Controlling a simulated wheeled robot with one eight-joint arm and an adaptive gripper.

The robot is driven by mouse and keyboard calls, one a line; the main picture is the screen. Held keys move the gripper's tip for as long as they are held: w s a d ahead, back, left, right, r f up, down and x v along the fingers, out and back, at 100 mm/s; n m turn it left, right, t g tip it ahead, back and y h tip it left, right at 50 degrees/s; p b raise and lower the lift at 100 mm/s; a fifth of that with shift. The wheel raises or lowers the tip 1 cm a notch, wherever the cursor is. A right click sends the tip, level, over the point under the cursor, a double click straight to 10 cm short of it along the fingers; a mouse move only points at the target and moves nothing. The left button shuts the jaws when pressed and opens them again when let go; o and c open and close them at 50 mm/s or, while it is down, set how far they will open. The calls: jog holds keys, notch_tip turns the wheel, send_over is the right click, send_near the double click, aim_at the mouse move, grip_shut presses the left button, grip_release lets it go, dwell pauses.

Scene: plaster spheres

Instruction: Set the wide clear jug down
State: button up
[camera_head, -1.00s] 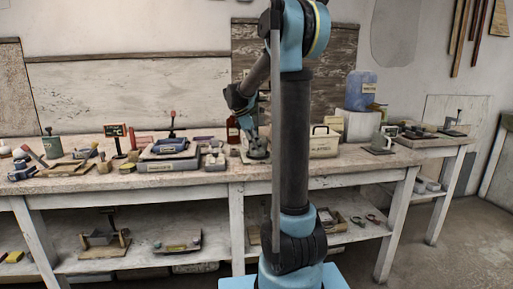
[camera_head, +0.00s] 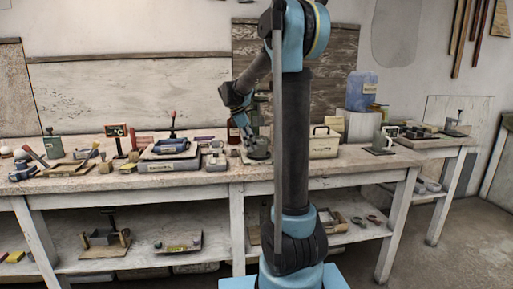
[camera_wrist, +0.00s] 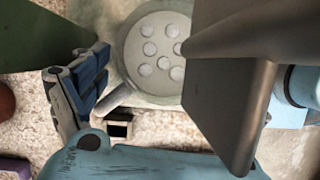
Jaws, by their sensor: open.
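The wide clear jug (camera_head: 258,149) stands upright on the bench top in the head view, beside and below my gripper. In the wrist view one dark blue finger lies left of the handle; a large grey part hides the jug's right side.
A red bottle (camera_head: 233,131) stands close left of the jug. A blue container (camera_head: 361,91) sits on a white block.

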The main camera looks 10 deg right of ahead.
jog(key=a, duration=0.7)
jog(key=w+a, duration=0.1)
jog(key=a, duration=0.2)
jog(key=shift+a, duration=0.15)
